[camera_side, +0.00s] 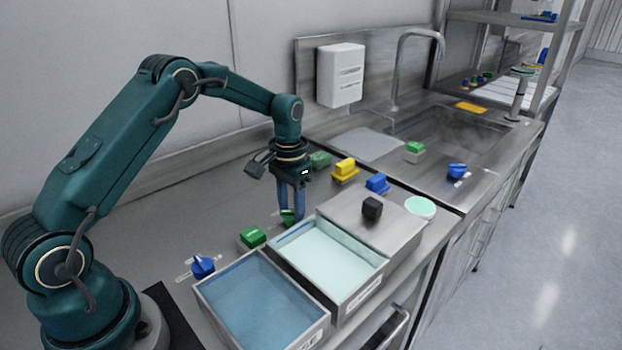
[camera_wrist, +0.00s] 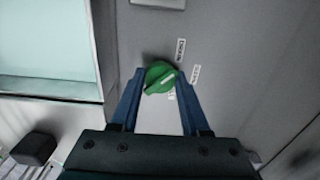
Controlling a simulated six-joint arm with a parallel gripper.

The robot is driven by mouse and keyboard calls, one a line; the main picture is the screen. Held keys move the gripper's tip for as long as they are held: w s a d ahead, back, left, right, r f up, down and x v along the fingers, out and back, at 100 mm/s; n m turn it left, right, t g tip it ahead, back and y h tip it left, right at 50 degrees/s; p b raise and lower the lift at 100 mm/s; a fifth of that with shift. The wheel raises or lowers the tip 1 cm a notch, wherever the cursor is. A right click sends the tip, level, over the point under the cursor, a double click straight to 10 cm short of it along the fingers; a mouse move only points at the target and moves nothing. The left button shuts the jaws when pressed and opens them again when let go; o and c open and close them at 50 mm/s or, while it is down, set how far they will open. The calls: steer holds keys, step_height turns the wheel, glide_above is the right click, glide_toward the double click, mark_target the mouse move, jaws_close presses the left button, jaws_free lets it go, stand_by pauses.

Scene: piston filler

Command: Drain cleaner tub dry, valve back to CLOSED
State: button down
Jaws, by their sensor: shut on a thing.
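In the side view the knob (camera_side: 287,217) is partly hidden by my fingers. My gripper (camera_side: 292,212) points down over it, and in the wrist view its blue fingers (camera_wrist: 159,80) are on either side of the knob, shut on it. The tub beside it (camera_side: 352,301) holds pale mint liquid over its floor; how deep is unclear. The tub also shows at the left of the wrist view (camera_wrist: 108,50).
A second tub (camera_side: 312,338) with blue liquid stands in front, with a blue knob (camera_side: 203,266) and a green block (camera_side: 253,237) behind it. A steel lid with a black handle (camera_side: 372,208) lies right of the mint tub. Yellow (camera_side: 345,169) and blue (camera_side: 377,183) blocks stand behind.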

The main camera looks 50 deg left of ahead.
mark_target(292, 214)
steer(key=shift+r, duration=0.1)
steer(key=shift+c, duration=1.9)
jaws_free()
steer(key=shift+r, duration=2.5)
